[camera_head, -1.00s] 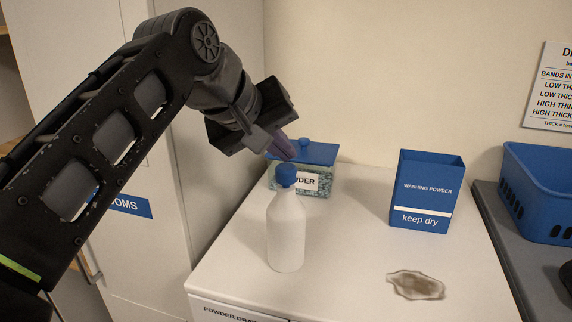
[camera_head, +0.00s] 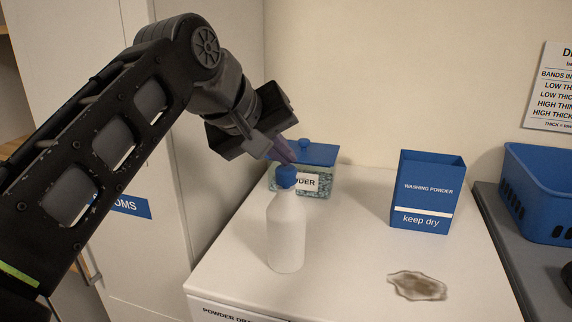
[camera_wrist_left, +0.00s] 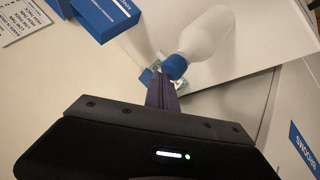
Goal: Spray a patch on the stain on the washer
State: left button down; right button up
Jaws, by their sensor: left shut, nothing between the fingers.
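A brown-grey stain (camera_head: 417,286) lies on the white washer top (camera_head: 350,245), at the front right. A white bottle with a blue cap (camera_head: 286,230) stands upright on the washer, left of the stain; it also shows in the left wrist view (camera_wrist_left: 205,35). No spray trigger shows on it. My left gripper (camera_head: 287,156) is above and just behind the cap, its purple fingers shut and empty. In the left wrist view the fingertips (camera_wrist_left: 161,80) appear close beside the blue cap; I cannot tell whether they touch it. My right gripper is not in view.
A clear powder box with a blue lid (camera_head: 318,153) stands behind the bottle. A blue washing powder box (camera_head: 426,190) stands at the back right. A blue basket (camera_head: 540,195) sits on the dark counter to the right. The washer's middle is clear.

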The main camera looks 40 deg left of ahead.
aim_at(283, 170)
pick_arm(q)
jog(key=shift+f, duration=0.15)
jog(key=shift+r+p, duration=0.45)
jog(key=shift+r, duration=0.15)
notch_tip(283, 170, up, 6)
jog(key=p, duration=0.5)
dwell(1.0)
